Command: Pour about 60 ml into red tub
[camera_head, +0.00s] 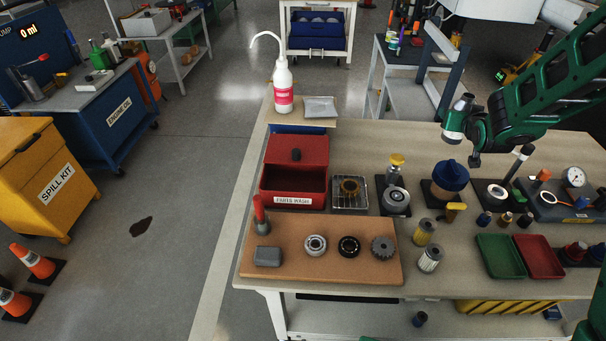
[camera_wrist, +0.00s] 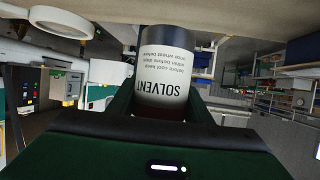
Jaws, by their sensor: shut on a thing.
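My gripper (camera_wrist: 163,112) is shut on a bottle labelled SOLVENT (camera_wrist: 168,75), with a white label, a dark upper band and a dark reddish lower part. Its print appears upside down in the wrist view. In the head view, my arm's end (camera_head: 474,140) is above the bench at the right; a pale cylinder shows there, but I cannot tell if it is the bottle. A small red tub (camera_head: 540,257) lies at the bench's front right, beside a green tub (camera_head: 500,256). A larger red basin labelled PARTS WASH (camera_head: 295,200) stands at the left. My gripper is apart from both.
A brown board (camera_head: 320,268) carries several metal parts. A white squeeze bottle (camera_head: 283,88) stands at the back left.

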